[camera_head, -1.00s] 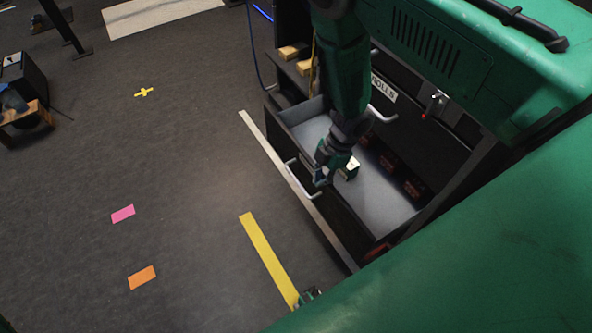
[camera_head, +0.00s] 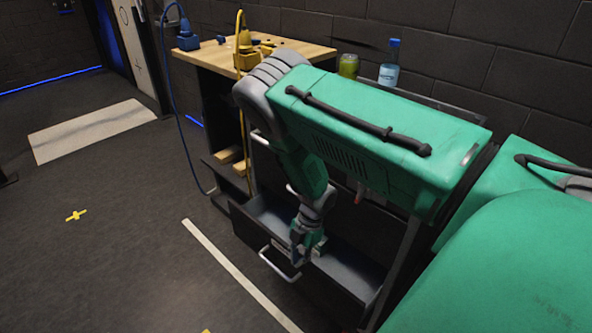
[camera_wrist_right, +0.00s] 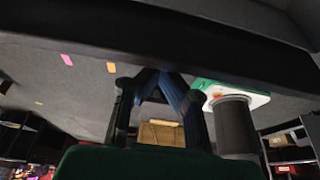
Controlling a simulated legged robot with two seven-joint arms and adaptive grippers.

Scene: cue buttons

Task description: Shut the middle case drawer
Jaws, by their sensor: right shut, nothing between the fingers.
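The dark case stands under and behind my right arm, with one drawer pulled out. The open drawer (camera_head: 348,268) has a grey inside and a pale bar handle (camera_head: 279,263) on its front. I cannot tell for sure that it is the middle one, as my arm hides much of the case. My right gripper (camera_head: 302,256) is over the open drawer, close behind its front panel, and is shut and empty. In the right wrist view its fingertips (camera_wrist_right: 162,78) meet just below a dark bar (camera_wrist_right: 150,40). Contact cannot be told. My left gripper is out of view.
A wooden-topped bench (camera_head: 225,55) with blue and yellow plugs stands behind. A green can (camera_head: 348,66) and a bottle (camera_head: 389,66) stand at the back. A pale floor strip (camera_head: 235,270) runs before the drawer.

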